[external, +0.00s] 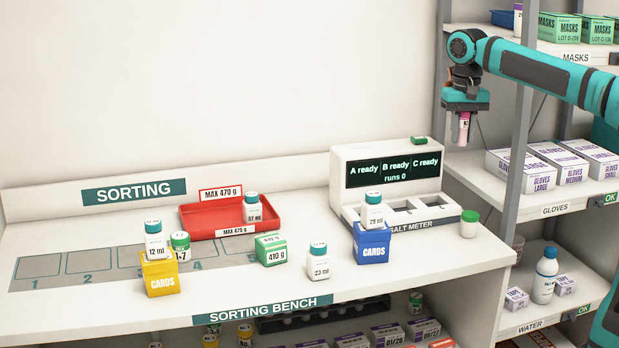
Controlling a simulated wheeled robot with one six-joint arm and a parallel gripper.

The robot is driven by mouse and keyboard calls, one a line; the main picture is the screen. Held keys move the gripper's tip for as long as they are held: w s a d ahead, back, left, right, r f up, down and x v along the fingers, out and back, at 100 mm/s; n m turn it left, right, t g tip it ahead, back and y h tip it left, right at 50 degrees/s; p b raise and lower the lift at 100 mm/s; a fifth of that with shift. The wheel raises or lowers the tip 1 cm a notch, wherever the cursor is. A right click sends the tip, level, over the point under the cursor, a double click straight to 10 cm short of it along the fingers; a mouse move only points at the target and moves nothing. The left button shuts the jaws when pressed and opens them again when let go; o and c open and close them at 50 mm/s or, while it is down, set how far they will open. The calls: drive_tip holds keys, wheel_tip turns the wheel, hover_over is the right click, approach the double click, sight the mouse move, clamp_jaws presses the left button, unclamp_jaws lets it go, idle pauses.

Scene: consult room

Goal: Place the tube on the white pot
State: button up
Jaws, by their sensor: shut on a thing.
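My gripper (464,112) is high at the upper right, in front of the shelf rack, and points down. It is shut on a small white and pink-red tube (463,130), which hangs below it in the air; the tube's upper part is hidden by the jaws. A small white pot with a green lid (468,229) stands upright at the right end of the sorting bench, below my gripper and well apart from the tube. Its lid is bare.
The salt meter (352,202) stands left of the pot. A blue cards box (371,252) with a bottle, a yellow cards box (160,282), a red tray (202,222) and several small bottles stand on the bench (440,275). Shelves with glove boxes (527,174) are on the right.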

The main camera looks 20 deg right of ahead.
drive_tip(key=s+d+f, duration=0.3)
drive_tip(key=s, duration=0.1)
hover_over(470, 214)
wheel_tip(470, 214, down, 9)
drive_tip(key=shift+s+r, duration=0.1)
drive_tip(key=shift+s, duration=0.05)
drive_tip(key=shift+f, duration=2.4)
drive_tip(key=shift+f, duration=0.2)
drive_tip(key=o, duration=1)
drive_tip(key=shift+c, duration=0.2)
drive_tip(key=shift+r, duration=0.1)
wheel_tip(470, 214, up, 12)
drive_tip(key=shift+r, duration=0.1)
